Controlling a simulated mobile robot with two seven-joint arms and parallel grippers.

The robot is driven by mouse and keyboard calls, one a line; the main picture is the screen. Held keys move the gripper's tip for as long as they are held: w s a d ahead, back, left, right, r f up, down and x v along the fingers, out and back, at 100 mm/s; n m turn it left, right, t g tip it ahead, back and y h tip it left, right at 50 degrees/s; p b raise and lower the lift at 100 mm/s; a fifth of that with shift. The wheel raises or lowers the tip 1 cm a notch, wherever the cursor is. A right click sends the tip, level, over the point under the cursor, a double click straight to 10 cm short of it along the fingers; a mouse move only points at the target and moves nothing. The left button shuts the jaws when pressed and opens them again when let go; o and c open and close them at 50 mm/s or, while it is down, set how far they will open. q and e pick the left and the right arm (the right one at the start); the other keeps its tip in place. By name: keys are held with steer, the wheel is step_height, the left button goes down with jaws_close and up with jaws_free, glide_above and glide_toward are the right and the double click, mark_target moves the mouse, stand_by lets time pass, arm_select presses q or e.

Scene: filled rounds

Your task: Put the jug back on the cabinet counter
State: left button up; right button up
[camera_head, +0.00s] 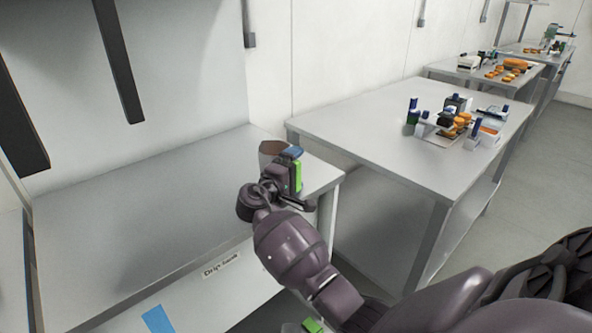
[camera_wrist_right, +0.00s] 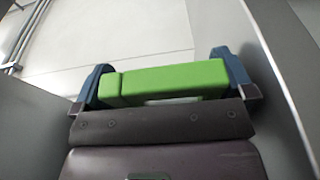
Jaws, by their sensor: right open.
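My left gripper is not in view.
A label and blue tape (camera_head: 158,319) are on the counter's front. To the right, past a gap, a grey table (camera_head: 370,140) holds several bottles, boxes and orange items. More laden tables (camera_head: 440,70) stand beyond. Most of the counter to the left is bare.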

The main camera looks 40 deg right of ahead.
steer(key=v, duration=1.1)
steer(key=shift+s+a, duration=0.1)
steer(key=shift+a, duration=0.2)
